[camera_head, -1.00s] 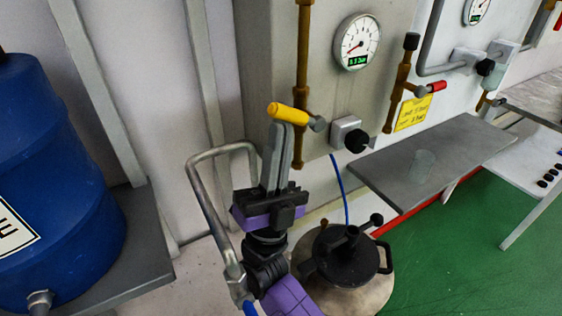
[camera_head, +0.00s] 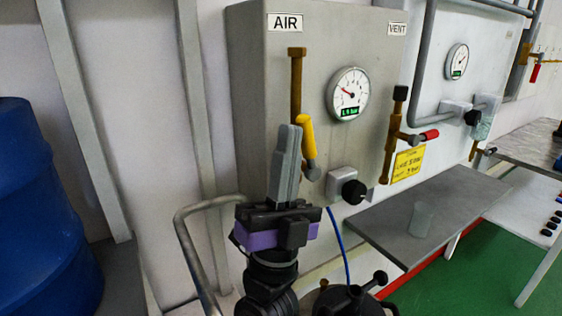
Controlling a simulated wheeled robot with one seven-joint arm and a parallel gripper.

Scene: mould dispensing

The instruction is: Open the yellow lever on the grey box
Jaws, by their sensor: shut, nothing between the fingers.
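The grey box (camera_head: 252,95) is mounted on the wall, with an AIR label at its upper left and a VENT label at its upper right. The yellow lever (camera_head: 307,137) is on the box front under the AIR label, beside a brown vertical pipe (camera_head: 296,80). The lever stands nearly upright, its lower end at a grey fitting. My gripper (camera_head: 291,130) is shut and empty, fingers pointing up, just left of the lever. Its fingertips overlap the brown pipe in the picture; I cannot tell whether they touch the lever.
A round gauge (camera_head: 347,93) and a black knob (camera_head: 353,192) are right of the lever. A red lever (camera_head: 429,134) is farther right. A grey shelf (camera_head: 384,236) juts out below. A bent metal tube (camera_head: 183,238) and a blue barrel (camera_head: 35,190) are at left.

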